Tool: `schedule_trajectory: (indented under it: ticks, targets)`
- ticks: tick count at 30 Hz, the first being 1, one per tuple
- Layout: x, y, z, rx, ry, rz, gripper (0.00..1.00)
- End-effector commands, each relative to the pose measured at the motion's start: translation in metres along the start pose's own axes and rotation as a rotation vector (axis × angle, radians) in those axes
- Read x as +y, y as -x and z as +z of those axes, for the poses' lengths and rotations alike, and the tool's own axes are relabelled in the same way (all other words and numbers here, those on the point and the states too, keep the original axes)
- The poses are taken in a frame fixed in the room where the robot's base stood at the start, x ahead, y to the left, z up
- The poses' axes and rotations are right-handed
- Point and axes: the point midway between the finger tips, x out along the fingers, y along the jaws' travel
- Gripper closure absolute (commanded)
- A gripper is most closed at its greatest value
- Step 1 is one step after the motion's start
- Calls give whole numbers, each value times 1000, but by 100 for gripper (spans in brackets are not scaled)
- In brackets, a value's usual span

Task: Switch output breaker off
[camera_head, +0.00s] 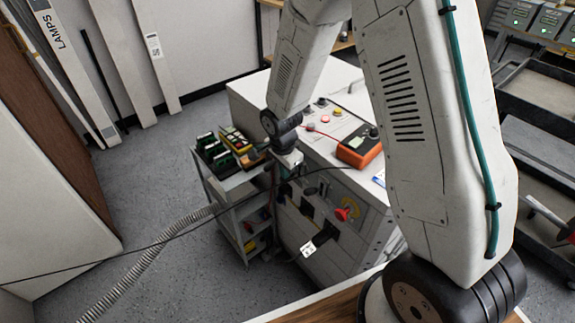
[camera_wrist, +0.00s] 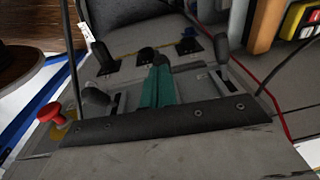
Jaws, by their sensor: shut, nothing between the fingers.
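A white transformer cabinet (camera_head: 310,110) stands in the middle of the head view. Its front has several black-handled switches (camera_head: 322,238) and a red knob (camera_head: 345,212) on a yellow plate. My gripper (camera_head: 284,188) is at the left part of this front. In the wrist view, my teal fingers (camera_wrist: 158,72) are together and empty, between a black lever at left (camera_wrist: 96,98) and a black lever at right (camera_wrist: 222,50). Their tips are close to the switch panel; contact cannot be told. The red knob shows at left in the wrist view (camera_wrist: 49,112). I cannot tell which lever is the output breaker.
A grey cart (camera_head: 228,195) with boxes and devices stands left of the cabinet. An orange meter (camera_head: 360,145) with a red lead lies on top of the cabinet. A white tag (camera_head: 308,249) hangs at the front. A ridged hose (camera_head: 145,262) crosses the floor at left.

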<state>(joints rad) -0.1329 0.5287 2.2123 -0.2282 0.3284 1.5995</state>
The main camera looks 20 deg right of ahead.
Motion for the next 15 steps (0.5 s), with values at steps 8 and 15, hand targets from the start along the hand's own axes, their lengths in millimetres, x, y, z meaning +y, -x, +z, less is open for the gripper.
schedule_trajectory:
  ticks: [8, 15]
  targets:
    - [2, -19, 13, 0, 1, 2, 100]
    - [2, -33, 18, 0, 0, 1, 100]
